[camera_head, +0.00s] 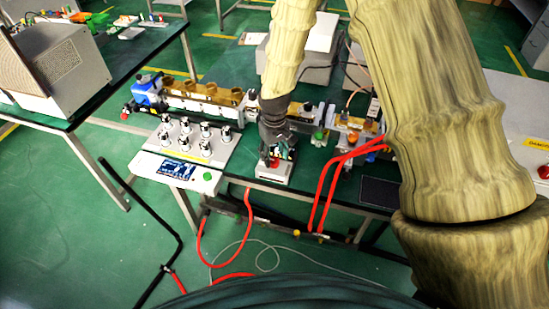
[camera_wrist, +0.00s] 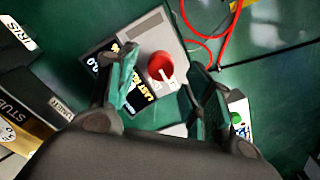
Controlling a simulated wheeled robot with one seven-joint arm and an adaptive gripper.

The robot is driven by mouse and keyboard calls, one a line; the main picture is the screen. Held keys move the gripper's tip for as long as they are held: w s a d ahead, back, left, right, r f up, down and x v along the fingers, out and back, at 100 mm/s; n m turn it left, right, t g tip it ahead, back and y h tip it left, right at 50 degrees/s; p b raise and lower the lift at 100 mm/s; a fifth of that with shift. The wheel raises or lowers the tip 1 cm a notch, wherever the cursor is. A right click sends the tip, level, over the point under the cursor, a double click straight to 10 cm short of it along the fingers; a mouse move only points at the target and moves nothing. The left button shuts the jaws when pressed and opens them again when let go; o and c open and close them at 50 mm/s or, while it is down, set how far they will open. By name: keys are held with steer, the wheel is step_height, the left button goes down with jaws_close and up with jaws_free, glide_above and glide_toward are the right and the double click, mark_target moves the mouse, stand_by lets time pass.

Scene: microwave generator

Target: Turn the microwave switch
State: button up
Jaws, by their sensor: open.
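A small pale grey box (camera_head: 285,178) with a red knob (camera_head: 272,162) sits near the front edge of the bench. It looks like the microwave switch. In the wrist view, the box (camera_wrist: 150,25) has a black label with white and yellow lettering, and the round red knob (camera_wrist: 160,67) carries a pale mark. My gripper (camera_head: 277,150) points down just above the box. In the wrist view, my gripper (camera_wrist: 165,78) is open, with the knob appearing between its two green-padded fingers. Nothing is held. I cannot tell whether the fingers touch the knob.
A panel with several black-and-white knobs (camera_head: 190,140) stands left of the box. A long waveguide assembly (camera_head: 205,98) runs behind it. Red cables (camera_head: 325,185) hang over the bench edge on the right, near a black pad (camera_head: 380,192). In the wrist view, a labelled box (camera_wrist: 30,110) lies left.

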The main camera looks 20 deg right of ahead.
mark_target(275, 160)
step_height(275, 160, up, 9)
steer(key=shift+r, duration=0.2)
stand_by(0.3)
steer(key=shift+s+f, duration=0.1)
stand_by(0.3)
